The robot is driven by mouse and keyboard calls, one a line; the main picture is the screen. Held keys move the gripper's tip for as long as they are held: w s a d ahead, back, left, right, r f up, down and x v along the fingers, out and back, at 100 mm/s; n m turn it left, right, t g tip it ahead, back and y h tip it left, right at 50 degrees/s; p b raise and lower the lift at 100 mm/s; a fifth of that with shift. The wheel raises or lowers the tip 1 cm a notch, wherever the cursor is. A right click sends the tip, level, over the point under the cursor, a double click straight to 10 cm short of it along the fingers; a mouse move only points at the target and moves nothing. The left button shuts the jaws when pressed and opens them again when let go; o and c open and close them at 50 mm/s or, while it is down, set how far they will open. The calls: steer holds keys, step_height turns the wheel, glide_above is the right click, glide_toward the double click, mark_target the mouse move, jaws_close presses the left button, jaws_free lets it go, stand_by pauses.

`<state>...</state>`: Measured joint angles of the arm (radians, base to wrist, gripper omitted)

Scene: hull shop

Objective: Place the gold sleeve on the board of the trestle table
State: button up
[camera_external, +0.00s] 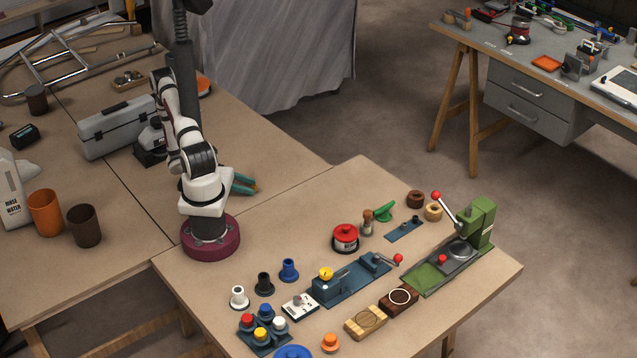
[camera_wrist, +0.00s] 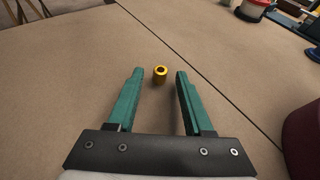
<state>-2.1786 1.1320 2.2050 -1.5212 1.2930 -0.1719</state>
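The gold sleeve (camera_wrist: 160,74) is a short hollow cylinder standing upright on a brown tabletop in the wrist view. My gripper (camera_wrist: 159,72) has its two teal fingers spread, with the sleeve in the gap ahead; neither finger visibly touches it. In the external view my gripper (camera_external: 244,184) is low over the tabletop behind my base; I cannot clearly make out the sleeve there. The front wooden table (camera_external: 300,230) and the left wooden table (camera_external: 130,240) both have wooden legs; I cannot tell which is the trestle table.
The front table carries a red-lidded tin (camera_external: 345,237), a green press (camera_external: 480,222), a blue fixture (camera_external: 350,280) and several knobs. A grey toolbox (camera_external: 117,127) and cups stand on the left table. A grey bench (camera_external: 500,55) with drawers stands apart. The tabletop around the sleeve is clear.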

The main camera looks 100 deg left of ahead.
steer(key=v, duration=1.1)
steer(key=shift+s, duration=0.15)
steer(key=shift+o, duration=0.5)
steer(key=shift+s+r, duration=0.25)
steer(key=shift+s, duration=0.1)
